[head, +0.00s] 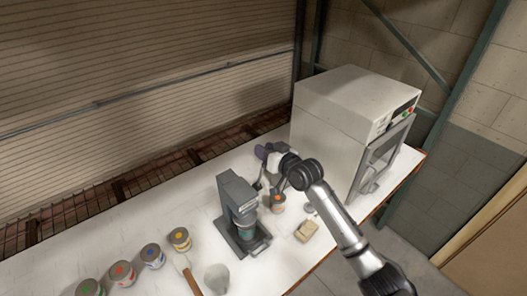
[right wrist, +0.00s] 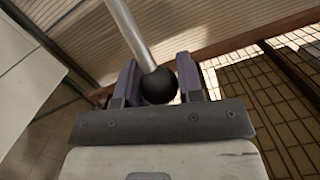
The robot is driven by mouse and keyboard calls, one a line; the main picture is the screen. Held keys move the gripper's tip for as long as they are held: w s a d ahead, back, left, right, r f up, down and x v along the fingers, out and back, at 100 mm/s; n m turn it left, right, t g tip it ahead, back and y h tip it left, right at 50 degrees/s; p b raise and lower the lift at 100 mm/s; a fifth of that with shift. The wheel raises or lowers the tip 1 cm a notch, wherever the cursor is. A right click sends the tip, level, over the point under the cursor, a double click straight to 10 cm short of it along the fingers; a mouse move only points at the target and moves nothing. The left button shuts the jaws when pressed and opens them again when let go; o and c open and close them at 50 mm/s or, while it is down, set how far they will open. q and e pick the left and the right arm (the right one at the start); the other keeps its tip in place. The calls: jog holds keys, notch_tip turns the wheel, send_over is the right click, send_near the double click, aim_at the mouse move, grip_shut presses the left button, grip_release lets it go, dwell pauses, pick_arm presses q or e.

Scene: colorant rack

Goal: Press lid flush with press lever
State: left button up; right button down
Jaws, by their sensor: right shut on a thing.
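The grey press (head: 234,196) stands upright on the white table. A can (head: 246,233) sits in it under the press head; its lid is hidden, so I cannot tell whether it is flush. The press lever is a thin metal rod (right wrist: 130,27) ending in a black ball knob (right wrist: 160,86) in the right wrist view. My right gripper (head: 264,154) is shut on the knob, with one purple-grey finger on each side. In the head view it is behind and right of the press head, above the table. My left gripper is not in view.
A large white machine (head: 333,112) stands right of the press. A can with an orange mark (head: 278,203), a small grey disc (head: 309,208) and a tan block (head: 307,231) lie near my right arm. Several paint cans (head: 180,239), a cup (head: 216,278) and a wooden-handled tool (head: 191,281) are left.

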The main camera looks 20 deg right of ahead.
jog(key=shift+f, duration=0.25)
jog(key=c, duration=0.9)
grip_release()
jog(key=shift+o, duration=0.6)
jog(key=shift+r, duration=0.15)
jog(key=b+v, duration=0.3)
jog(key=v, duration=1)
jog(key=shift+s, duration=0.4)
jog(key=shift+d, duration=0.1)
